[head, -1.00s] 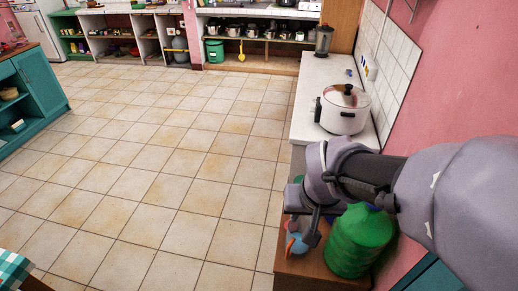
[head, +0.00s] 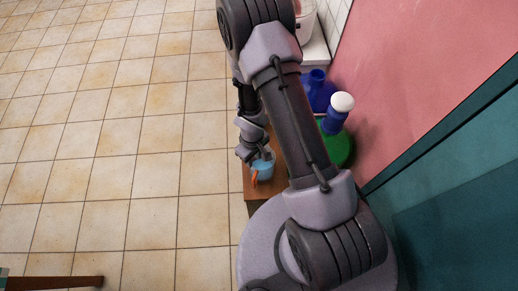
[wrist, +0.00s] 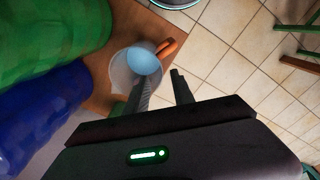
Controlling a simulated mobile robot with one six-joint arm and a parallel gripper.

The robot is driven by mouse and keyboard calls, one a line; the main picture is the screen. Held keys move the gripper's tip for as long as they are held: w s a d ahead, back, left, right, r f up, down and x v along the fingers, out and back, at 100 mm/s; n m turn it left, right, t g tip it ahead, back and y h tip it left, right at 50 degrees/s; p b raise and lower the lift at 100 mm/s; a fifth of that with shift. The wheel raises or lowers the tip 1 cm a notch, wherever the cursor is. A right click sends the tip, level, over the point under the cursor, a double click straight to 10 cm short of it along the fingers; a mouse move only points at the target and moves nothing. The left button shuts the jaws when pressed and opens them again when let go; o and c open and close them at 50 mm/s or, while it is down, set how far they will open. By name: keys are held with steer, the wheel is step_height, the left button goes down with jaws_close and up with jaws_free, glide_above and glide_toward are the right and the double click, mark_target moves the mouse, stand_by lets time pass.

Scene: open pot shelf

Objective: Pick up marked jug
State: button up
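I cannot tell whether the first finger touches the jug. In the head view my gripper (head: 256,155) is at the jug, and my arm covers part of the surroundings. No mark is legible.
A large green container (wrist: 45,40) and a blue one (wrist: 40,115) stand close left of the jug in the wrist view. Open tiled floor (head: 120,150) lies to the left.

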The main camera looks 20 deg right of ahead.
step_height(320, 180, down, 12)
steer(key=b, duration=1.2)
steer(key=shift+s, duration=0.25)
steer(key=shift+a, duration=0.1)
jaws_close()
